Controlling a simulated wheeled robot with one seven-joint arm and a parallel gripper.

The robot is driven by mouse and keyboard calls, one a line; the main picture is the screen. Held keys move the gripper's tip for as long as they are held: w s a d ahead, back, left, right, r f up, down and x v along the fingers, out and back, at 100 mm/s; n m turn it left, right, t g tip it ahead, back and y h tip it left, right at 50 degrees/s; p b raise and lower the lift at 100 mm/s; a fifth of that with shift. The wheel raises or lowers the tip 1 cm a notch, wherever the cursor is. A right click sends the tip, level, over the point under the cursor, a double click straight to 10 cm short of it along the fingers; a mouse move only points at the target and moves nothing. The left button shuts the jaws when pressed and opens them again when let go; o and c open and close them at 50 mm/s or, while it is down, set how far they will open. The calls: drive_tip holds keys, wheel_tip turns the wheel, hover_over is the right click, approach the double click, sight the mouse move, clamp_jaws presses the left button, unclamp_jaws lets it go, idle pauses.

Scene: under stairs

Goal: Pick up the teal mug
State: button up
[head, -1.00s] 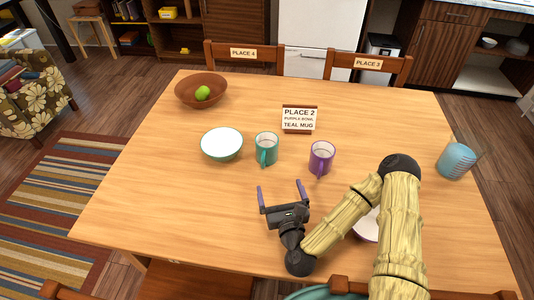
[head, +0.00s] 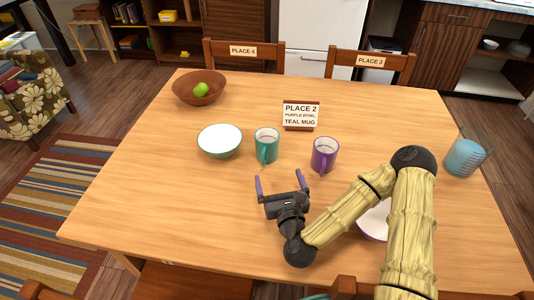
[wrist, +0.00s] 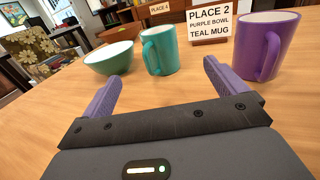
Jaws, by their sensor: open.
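The teal mug (head: 267,146) stands upright near the middle of the table, its handle toward me. It also shows in the wrist view (wrist: 160,50), straight ahead between my fingers and beyond them. My gripper (head: 281,184) is open and empty, a short way in front of the mug, with its purple fingertips pointing toward it. In the wrist view the gripper's fingers (wrist: 160,78) are spread wide and touch nothing.
A teal bowl (head: 219,141) stands left of the mug, and a purple mug (head: 324,155) right. The place sign (head: 300,116) stands behind. A brown bowl (head: 199,87) with a green fruit is back left. A white-topped bowl (head: 374,222) is partly behind my arm; a blue cup (head: 464,158) is far right.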

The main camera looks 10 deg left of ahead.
sight(270, 149)
drive_tip(key=x, duration=0.8)
drive_tip(key=shift+w+a, duration=0.2)
drive_tip(key=shift+w, duration=0.15)
drive_tip(key=shift+w+a, duration=0.15)
drive_tip(key=shift+w, duration=0.25)
drive_tip(key=shift+x, duration=2.65)
drive_tip(key=shift+f, duration=0.15)
drive_tip(key=shift+s, duration=0.1)
drive_tip(key=c, duration=1.3)
drive_tip(key=shift+o, duration=0.2)
wheel_tip(270, 149, up, 10)
drive_tip(key=p, duration=0.1)
